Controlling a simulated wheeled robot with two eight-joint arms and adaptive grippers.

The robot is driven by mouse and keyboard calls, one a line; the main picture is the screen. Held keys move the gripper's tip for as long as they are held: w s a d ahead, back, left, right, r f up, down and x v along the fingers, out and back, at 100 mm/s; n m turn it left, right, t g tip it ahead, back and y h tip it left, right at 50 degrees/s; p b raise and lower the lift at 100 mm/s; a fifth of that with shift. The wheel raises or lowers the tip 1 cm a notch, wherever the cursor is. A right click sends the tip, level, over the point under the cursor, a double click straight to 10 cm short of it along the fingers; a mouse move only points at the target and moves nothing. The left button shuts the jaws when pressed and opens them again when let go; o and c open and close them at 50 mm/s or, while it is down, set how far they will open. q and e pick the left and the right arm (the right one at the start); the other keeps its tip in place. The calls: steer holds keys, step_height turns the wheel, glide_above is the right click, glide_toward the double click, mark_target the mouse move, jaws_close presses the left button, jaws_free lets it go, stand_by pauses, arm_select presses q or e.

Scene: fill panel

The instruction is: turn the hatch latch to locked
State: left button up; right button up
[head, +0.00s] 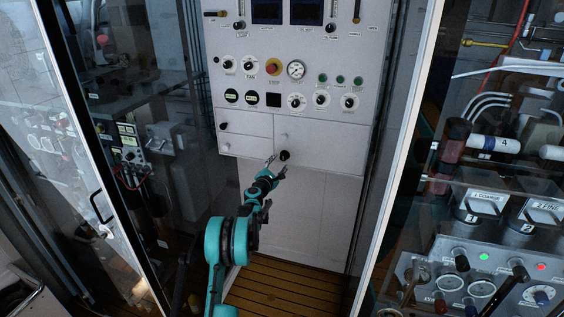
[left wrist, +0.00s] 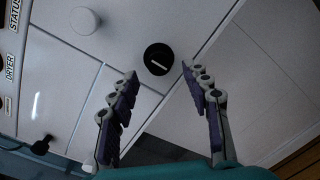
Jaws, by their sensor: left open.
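A round black latch knob (head: 284,156) sits on the lower right hatch door (head: 312,142) of the white panel. My left gripper (head: 277,165) is open in front of the panel, close to the knob. In the wrist view its two fingertips lie on either side of and just below the knob, with nothing between them. I cannot tell the exact gap to the knob. My right gripper is not in view.
Dials, a red button (head: 273,67) and a gauge (head: 296,69) are higher up. Glass-fronted cabinets flank the panel. The slatted floor below is clear.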

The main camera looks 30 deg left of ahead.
mark_target(283, 159)
arm_select(q)
steer(key=shift+x, duration=2.05)
jaws_close()
steer(key=shift+b, duration=0.3)
